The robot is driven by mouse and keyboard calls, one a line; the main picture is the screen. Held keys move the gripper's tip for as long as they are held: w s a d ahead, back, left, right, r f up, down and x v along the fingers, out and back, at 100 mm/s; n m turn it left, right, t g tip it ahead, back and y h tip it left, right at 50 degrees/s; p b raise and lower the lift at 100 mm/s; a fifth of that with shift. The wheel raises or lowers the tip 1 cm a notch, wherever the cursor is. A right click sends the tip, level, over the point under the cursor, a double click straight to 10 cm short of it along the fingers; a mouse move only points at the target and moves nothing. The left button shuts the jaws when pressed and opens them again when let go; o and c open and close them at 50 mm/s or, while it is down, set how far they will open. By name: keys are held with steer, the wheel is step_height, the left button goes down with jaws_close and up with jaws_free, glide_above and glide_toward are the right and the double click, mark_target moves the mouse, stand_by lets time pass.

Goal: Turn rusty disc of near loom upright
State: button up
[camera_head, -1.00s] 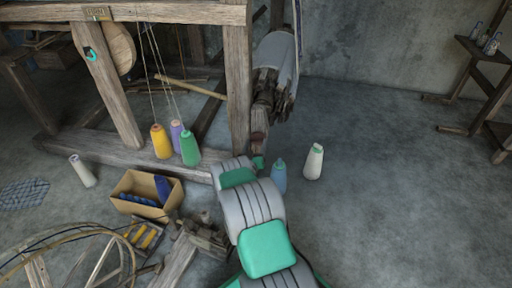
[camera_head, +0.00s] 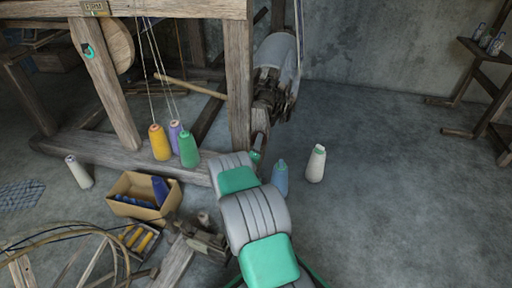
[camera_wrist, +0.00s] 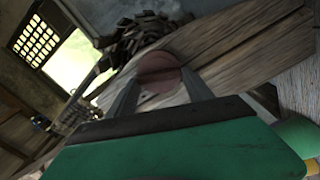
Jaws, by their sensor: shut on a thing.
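The rusty disc (camera_wrist: 158,84) is a round reddish-brown piece on a grey wooden board of the near loom, central in the wrist view. A raised bar seems to cross its face, lying nearly level in that picture. My gripper (camera_wrist: 158,76) has one finger on each side of the disc and is shut on it. There the disc and my fingertips are too small and covered to make out.
A dark toothed wheel (camera_head: 268,92) and a grey cloth roll (camera_head: 280,55) sit just above my gripper. A cardboard box (camera_head: 125,207) lies left.

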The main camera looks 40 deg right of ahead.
steer(key=shift+n, duration=2.1)
steer(key=o, duration=1.4)
steer(key=shift+f, duration=0.1)
steer(key=shift+c, duration=0.2)
steer(key=p+v, duration=0.2)
steer(key=v, duration=0.5)
steer(key=shift+s+a, duration=0.2)
steer(key=shift+a, duration=0.15)
